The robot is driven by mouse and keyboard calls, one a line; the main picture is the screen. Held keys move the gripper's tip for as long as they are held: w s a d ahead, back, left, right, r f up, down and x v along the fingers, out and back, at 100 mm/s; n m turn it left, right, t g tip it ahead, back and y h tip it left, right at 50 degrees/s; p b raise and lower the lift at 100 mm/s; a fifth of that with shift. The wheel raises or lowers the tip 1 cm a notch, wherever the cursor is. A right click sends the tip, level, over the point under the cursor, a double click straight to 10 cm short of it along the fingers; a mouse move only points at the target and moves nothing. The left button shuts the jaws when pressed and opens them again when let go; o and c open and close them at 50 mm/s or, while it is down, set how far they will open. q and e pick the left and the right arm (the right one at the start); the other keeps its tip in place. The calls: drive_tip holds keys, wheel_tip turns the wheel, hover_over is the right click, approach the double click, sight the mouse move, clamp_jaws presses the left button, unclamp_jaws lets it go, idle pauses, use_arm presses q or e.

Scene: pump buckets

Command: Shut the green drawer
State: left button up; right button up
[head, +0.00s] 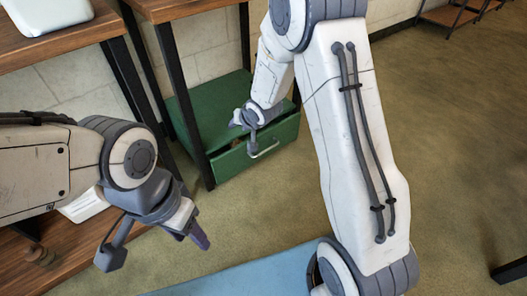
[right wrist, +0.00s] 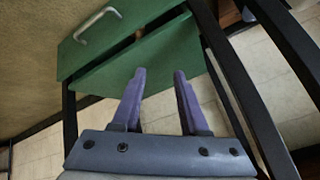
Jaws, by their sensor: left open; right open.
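The green drawer (head: 284,134) has a pale metal handle (head: 265,152) and sits low in a green cabinet (head: 208,101). A dark gap behind its front shows it partly open; something brownish inside is mostly hidden. The drawer front also shows in the right wrist view (right wrist: 112,45), at the top left. My right gripper (head: 246,134) is open and empty, above the drawer and cabinet edge; whether it touches them I cannot tell. Its two fingers (right wrist: 160,74) stand apart in the right wrist view. My left gripper (head: 152,247) is open and empty, left of the drawer and nearer.
Black table legs (head: 184,105) stand close beside the cabinet. A wooden tabletop (head: 52,47) with a white object (head: 45,14) is at the upper left. A blue surface (head: 245,279) lies in front. The floor to the right is mostly clear.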

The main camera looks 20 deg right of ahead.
drive_tip(key=w+d+f+m+t+y+b, duration=0.1)
drive_tip(key=w+d+f+m, duration=0.1)
drive_tip(key=d+f, duration=0.3)
drive_tip(key=w+d+f+m+t+b, duration=0.1)
drive_tip(key=w+d+f+m+b, duration=0.15)
drive_tip(key=f, duration=0.45)
drive_tip(key=m+t+y+b, duration=0.2)
drive_tip(key=m+t+b, duration=0.2)
drive_tip(key=m+t, duration=0.15)
approach(267, 150)
drive_tip(key=shift+m+g, duration=0.35)
drive_tip(key=shift+m, duration=0.05)
drive_tip(key=b+x, duration=0.6)
drive_tip(key=x, duration=0.4)
drive_tip(key=shift+w+d, duration=0.1)
drive_tip(key=shift+w, duration=0.25)
use_arm(q)
wheel_tip(267, 150, down, 15)
drive_tip(key=shift+r, duration=0.2)
use_arm(e)
clamp_jaws()
